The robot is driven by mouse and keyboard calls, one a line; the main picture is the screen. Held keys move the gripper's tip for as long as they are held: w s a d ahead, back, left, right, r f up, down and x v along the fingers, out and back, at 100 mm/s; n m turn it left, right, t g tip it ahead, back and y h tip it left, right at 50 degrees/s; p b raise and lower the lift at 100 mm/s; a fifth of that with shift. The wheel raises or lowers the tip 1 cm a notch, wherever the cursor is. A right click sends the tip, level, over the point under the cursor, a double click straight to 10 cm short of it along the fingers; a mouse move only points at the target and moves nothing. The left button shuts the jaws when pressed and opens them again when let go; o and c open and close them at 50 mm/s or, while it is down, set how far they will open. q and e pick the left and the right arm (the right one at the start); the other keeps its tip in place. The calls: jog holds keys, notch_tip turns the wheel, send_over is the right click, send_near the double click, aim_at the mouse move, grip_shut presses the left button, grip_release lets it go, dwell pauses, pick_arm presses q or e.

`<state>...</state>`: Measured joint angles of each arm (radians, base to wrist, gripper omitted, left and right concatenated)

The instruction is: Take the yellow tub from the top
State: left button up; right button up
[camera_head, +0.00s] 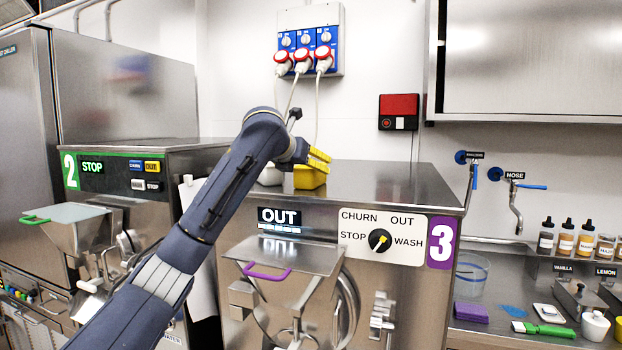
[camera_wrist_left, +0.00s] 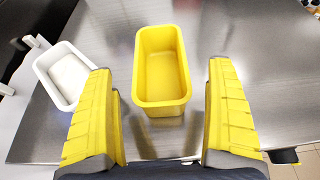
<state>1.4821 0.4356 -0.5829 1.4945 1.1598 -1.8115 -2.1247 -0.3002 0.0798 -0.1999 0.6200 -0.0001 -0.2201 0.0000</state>
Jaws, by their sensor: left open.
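The yellow tub (camera_head: 309,179) stands on the steel top of machine 3 (camera_head: 390,180), near its back left. In the left wrist view the tub (camera_wrist_left: 161,105) is an open, empty rectangular box, upright on the metal. My left gripper (camera_head: 318,160) is just by the tub in the head view, its arm hiding part of the scene. In the left wrist view its yellow fingers (camera_wrist_left: 163,120) are wide apart, one to each side of the tub's near end, with gaps and no contact visible. My right gripper is in neither view.
A white tub (camera_wrist_left: 70,75) stands left of the yellow one; it shows partly behind my arm in the head view (camera_head: 271,176). Cables hang from the wall sockets (camera_head: 309,40) behind. Machine 2 (camera_head: 130,160) is at left. The top's right part is clear.

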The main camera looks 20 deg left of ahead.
pick_arm(q)
jog(key=shift+x, duration=1.5)
jog(key=c, duration=1.4)
